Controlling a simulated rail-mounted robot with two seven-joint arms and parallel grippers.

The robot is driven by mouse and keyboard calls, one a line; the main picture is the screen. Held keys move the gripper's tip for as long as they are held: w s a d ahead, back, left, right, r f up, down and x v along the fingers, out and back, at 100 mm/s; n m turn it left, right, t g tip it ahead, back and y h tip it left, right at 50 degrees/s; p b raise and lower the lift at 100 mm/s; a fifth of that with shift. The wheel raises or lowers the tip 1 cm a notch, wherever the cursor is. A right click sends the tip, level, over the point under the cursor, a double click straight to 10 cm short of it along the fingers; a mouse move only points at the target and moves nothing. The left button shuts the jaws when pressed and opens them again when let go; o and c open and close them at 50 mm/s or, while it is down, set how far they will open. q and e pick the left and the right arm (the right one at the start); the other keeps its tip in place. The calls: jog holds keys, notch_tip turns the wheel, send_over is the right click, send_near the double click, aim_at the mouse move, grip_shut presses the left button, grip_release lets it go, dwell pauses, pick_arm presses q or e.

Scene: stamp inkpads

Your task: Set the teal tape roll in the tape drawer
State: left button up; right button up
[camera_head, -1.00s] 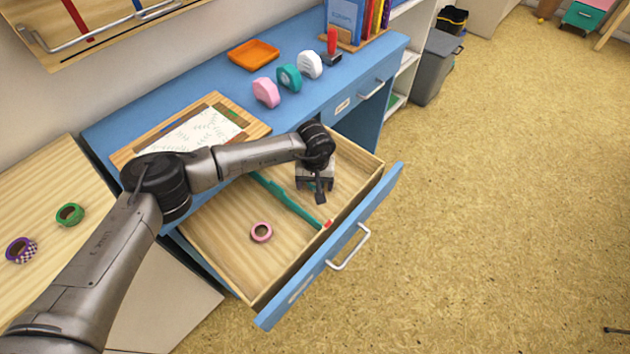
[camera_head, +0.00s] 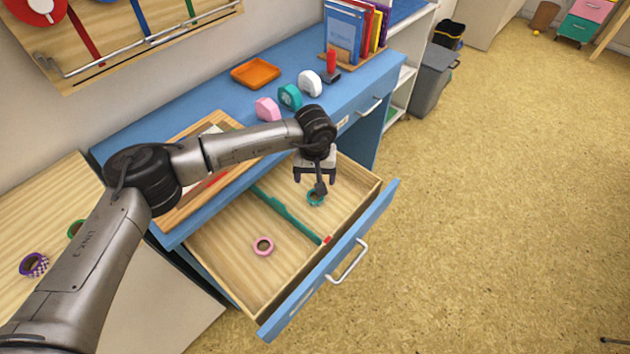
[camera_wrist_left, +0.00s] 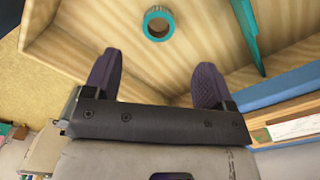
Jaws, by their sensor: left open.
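The teal tape roll (camera_head: 315,198) lies on the wooden floor of the open tape drawer (camera_head: 222,243), in the part to the right of the teal divider (camera_head: 285,212). In the left wrist view the roll (camera_wrist_left: 158,23) lies flat beyond the fingertips, with wood showing through its hole. My left gripper (camera_head: 317,180) is open and empty above the drawer, apart from the roll. Its two purple-grey fingers (camera_wrist_left: 157,75) are spread wide in the left wrist view. My right gripper is not in view.
A pink tape roll (camera_head: 263,246) lies left of the divider. The drawer front (camera_head: 330,265) sticks out from the blue desk. Pink, teal (camera_head: 290,96) and white tape dispensers and an orange tray (camera_head: 256,72) stand on the desktop. Purple (camera_head: 34,265) and green rolls lie on the side table.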

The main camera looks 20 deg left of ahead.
pick_arm(q)
jog(key=shift+r, duration=0.95)
dwell(0.6)
